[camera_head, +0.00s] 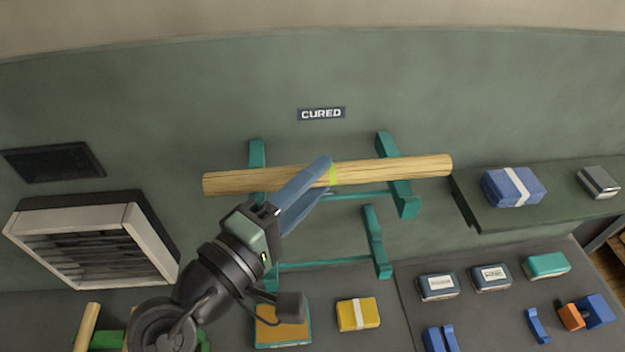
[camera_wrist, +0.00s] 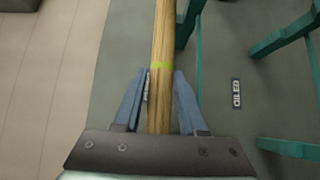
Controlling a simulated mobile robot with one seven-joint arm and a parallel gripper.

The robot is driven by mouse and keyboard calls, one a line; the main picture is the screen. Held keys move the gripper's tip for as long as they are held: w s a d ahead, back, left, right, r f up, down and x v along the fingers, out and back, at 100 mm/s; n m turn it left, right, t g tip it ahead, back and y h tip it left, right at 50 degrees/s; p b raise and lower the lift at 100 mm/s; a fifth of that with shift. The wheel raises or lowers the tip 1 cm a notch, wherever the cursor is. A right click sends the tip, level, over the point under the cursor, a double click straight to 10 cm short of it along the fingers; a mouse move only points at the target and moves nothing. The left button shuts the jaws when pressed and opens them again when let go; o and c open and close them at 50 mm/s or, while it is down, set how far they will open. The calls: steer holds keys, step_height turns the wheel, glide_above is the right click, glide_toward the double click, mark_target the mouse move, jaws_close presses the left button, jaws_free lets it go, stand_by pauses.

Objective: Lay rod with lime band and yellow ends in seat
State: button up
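The long wooden rod (camera_head: 228,183) with a lime band (camera_head: 333,175) lies level across two teal arms of the upper rack (camera_head: 386,143), below the CURED sign, in the head view. Whether it rests fully on both arms is hard to tell. The end faces are too small to judge for colour. My gripper (camera_head: 322,178) is at the rod's middle, by the band. In the wrist view my gripper (camera_wrist: 160,78) has a blue finger on each side of the rod (camera_wrist: 161,35), with a thin gap visible on the left; the band lies between the fingertips.
The lower teal rack (camera_head: 374,240) stands below and is empty where visible. A blue box (camera_head: 513,187) sits on the ledge at right. A yellow box (camera_head: 358,314) and several small items lie along the front. A louvred vent (camera_head: 85,245) is at left.

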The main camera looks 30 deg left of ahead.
steer(key=o, duration=0.4)
steer(key=shift+f, duration=0.8)
steer(key=shift+s+f, duration=0.1)
steer(key=s+b, duration=0.1)
steer(key=s, duration=0.3)
steer(key=s+a+r+b, duration=0.1)
steer(key=s+b, duration=0.1)
steer(key=s, duration=0.2)
steer(key=s+a+b, duration=0.1)
steer(key=s, duration=0.3)
steer(key=shift+s+a+r+b, duration=0.2)
steer(key=shift+s+r+b, duration=0.05)
steer(key=shift+s+b, duration=0.05)
